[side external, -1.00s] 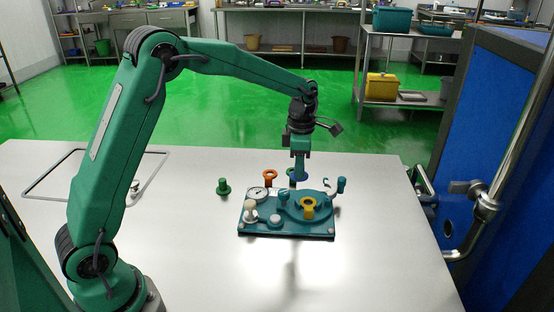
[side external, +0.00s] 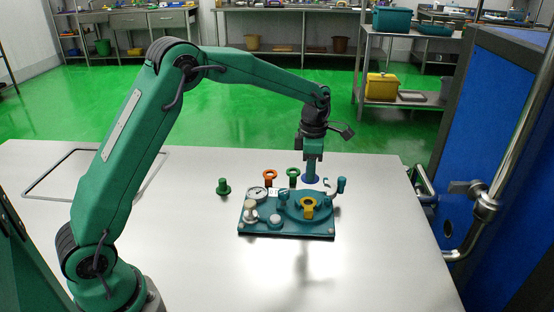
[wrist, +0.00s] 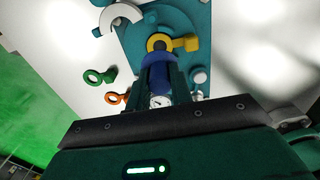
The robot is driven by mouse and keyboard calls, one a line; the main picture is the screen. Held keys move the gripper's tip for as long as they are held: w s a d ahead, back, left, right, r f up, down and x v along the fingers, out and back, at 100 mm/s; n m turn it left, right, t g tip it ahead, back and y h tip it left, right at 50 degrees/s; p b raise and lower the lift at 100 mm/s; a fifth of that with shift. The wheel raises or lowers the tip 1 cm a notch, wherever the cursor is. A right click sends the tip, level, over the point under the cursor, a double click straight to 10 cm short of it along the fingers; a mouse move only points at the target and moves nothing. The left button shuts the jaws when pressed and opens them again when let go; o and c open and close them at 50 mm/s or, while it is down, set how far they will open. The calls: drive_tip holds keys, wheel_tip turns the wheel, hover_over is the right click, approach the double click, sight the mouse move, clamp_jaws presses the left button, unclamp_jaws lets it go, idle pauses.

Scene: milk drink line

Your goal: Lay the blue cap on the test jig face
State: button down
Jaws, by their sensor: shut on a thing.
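My gripper (side external: 312,170) is shut on the blue cap (side external: 311,180), which hangs below the fingers. In the side view the cap shows just behind the far edge of the teal test jig (side external: 262,231), seemingly above it. The jig's round face (side external: 291,208) carries a yellow ring with a tab (side external: 308,206). In the wrist view the blue cap (wrist: 158,76) lies between the fingers and overlaps the near side of the yellow ring (wrist: 158,42); the gap between them is hard to judge.
A green peg (side external: 223,187) stands left. The front table is clear.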

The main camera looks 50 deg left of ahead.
sight(308, 202)
drive_tip(key=shift+f, duration=3.8)
drive_tip(key=shift+f, duration=0.25)
drive_tip(key=c, duration=1.2)
unclamp_jaws()
drive_tip(key=shift+o, duration=0.2)
drive_tip(key=shift+r, duration=0.1)
drive_tip(key=shift+r, duration=3.8)
